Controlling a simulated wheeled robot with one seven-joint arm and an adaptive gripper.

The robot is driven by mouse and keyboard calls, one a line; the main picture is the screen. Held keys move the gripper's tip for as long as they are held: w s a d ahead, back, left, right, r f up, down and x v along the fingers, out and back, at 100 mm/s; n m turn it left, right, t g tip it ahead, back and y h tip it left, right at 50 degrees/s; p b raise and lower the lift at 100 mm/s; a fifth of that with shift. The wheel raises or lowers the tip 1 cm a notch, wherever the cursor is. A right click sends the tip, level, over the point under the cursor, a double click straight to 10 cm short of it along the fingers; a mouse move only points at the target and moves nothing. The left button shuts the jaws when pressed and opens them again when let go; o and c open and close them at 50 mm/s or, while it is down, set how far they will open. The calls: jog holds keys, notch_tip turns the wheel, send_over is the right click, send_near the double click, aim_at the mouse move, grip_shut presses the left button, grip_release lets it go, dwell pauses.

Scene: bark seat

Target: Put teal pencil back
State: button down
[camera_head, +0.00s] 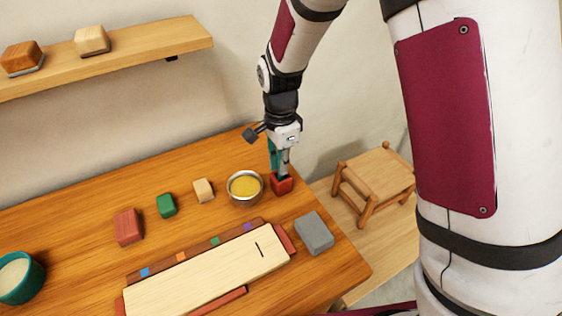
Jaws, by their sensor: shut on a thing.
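My gripper (284,160) points down at the right part of the wooden table and is shut. A narrow upright teal piece, apparently the teal pencil (273,154), shows along the left side of its fingers. The gripper's own parts partly hide it. Its lower end is at a small red block (281,185) right under the fingertips. I cannot tell whether it is in, on or behind that block. A long pale wooden board (205,272) with a dark slot lies in front, over a brown strip (190,252) with small coloured squares.
A metal bowl of yellow stuff (244,188) stands close left of the gripper. A grey block (314,233), cream block (203,190), green block (166,205), red block (128,226) and teal bowl (20,277) stand around the board. A stool (375,170) is beyond the table's right edge.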

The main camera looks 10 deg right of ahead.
jog(key=shift+f, duration=0.25)
jog(key=c, duration=1.5)
grip_release()
jog(key=shift+c, duration=0.2)
jog(key=shift+r, duration=0.1)
notch_tip(320, 180, up, 12)
jog(key=shift+w+f, duration=0.1)
jog(key=s+d+r+n+t, duration=0.3)
jog(key=s+d+r+n, duration=0.3)
jog(key=s+d+r, duration=0.4)
jog(key=s+d+r+n+t, duration=0.2)
jog(key=s+d+n, duration=0.2)
jog(key=s+n, duration=0.3)
jog(key=s, duration=0.5)
jog(key=shift+s, duration=0.2)
